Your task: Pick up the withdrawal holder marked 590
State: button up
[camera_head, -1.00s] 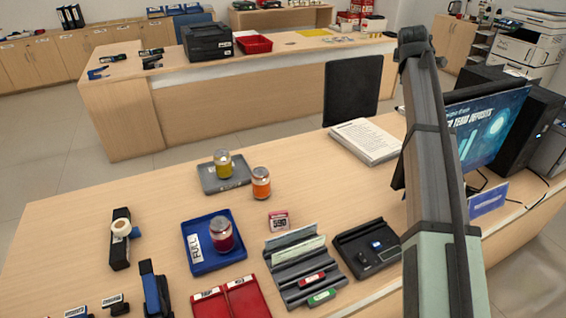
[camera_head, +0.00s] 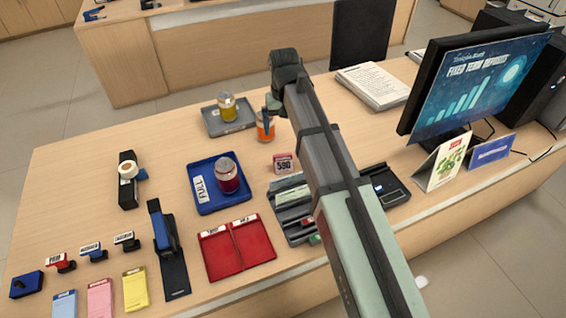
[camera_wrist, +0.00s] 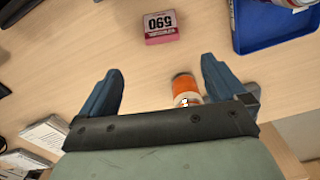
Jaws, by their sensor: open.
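The withdrawal holder marked 590 (camera_head: 284,163) is a small pink block with a white label, standing on the counter right of the blue tray. In the wrist view the holder (camera_wrist: 160,27) lies ahead of the fingers, its number upside down, and nothing touches it. My gripper (camera_wrist: 160,88) is open and empty, its two blue fingers spread apart. In the head view my gripper (camera_head: 268,108) hangs over the counter near the orange-labelled jar (camera_head: 264,130), partly covering it. The jar (camera_wrist: 185,86) shows between and behind the fingers in the wrist view.
A blue tray (camera_head: 203,207) marked FULL holds a dark red jar (camera_head: 227,177). A grey tray (camera_head: 212,127) holds a yellow jar (camera_head: 228,106). A grey slotted organiser (camera_head: 291,199) stands just in front of the holder, partly behind my arm. A monitor (camera_head: 470,88) stands right.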

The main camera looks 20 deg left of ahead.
send_over(283, 155)
notch_tip(283, 155, down, 8)
jog(key=shift+s+d+f, duration=0.1)
jog(key=shift+f, duration=0.15)
jog(key=shift+a+f, duration=0.15)
jog(key=shift+f, duration=1.2)
jog(key=shift+a+f, duration=0.1)
jog(key=shift+f, duration=1.2)
jog(key=shift+c, duration=0.3)
jog(key=c, duration=1.1)
